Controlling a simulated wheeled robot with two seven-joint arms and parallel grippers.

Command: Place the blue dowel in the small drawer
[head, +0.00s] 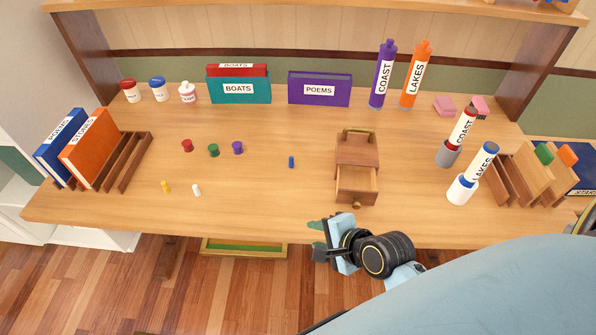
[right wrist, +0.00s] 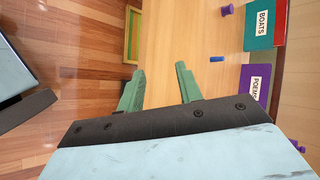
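The blue dowel (head: 291,162) stands on the table, left of the small wooden drawer box; it also shows in the right wrist view (right wrist: 217,59). The small drawer (head: 356,184) is pulled out toward the front of its box (head: 358,150), and its inside looks empty. My right gripper (head: 318,238) is at the table's front edge, in front of the drawer and apart from the dowel. In the right wrist view its two green fingers (right wrist: 158,85) are spread with nothing between them. My left gripper is not in view.
Red (head: 187,145), green (head: 213,150) and purple (head: 238,147) pegs stand left of the dowel, with yellow (head: 166,187) and white (head: 196,190) ones nearer the front. Labelled tubes (head: 463,187) and a wooden rack (head: 520,178) stand at the right. The table around the dowel is clear.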

